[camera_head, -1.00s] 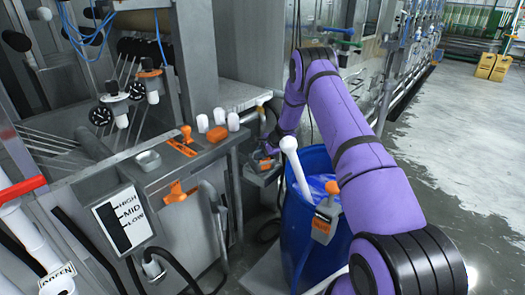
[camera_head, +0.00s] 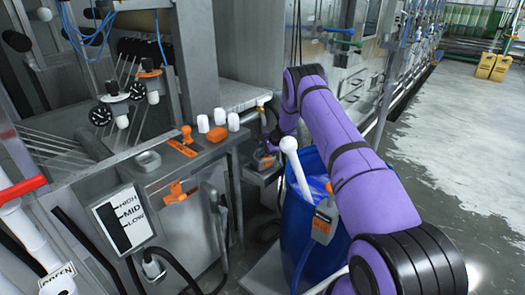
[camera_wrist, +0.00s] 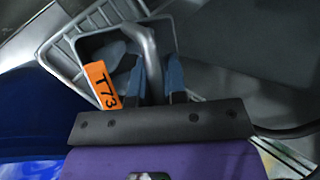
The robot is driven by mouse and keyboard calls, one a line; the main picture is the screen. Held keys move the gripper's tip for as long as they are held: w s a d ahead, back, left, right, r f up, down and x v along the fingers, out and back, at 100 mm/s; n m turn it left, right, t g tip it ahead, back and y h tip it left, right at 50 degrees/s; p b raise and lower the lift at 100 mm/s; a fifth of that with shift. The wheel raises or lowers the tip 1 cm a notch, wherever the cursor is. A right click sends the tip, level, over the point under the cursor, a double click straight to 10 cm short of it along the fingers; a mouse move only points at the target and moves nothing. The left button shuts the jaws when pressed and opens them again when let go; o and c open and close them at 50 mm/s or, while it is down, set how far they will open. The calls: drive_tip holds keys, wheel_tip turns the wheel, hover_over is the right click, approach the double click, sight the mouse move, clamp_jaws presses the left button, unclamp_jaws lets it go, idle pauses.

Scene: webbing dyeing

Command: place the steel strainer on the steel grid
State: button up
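The two blue fingers of my gripper (camera_wrist: 155,72) stand apart on either side of the handle, with gaps visible. In the head view, the strainer (camera_head: 263,161) is small and low beside the machine, with my gripper just above it, mostly hidden by my purple arm.
A blue drum (camera_head: 300,225) with blue liquid and a white rod (camera_head: 293,160) stands close under my arm. A grey orange-tagged holder (camera_head: 323,222) hangs at its rim. The steel counter (camera_head: 180,165) with white cups (camera_head: 220,117) is on the left.

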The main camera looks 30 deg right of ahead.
drive_tip(key=o, duration=0.4)
drive_tip(key=shift+r, duration=0.1)
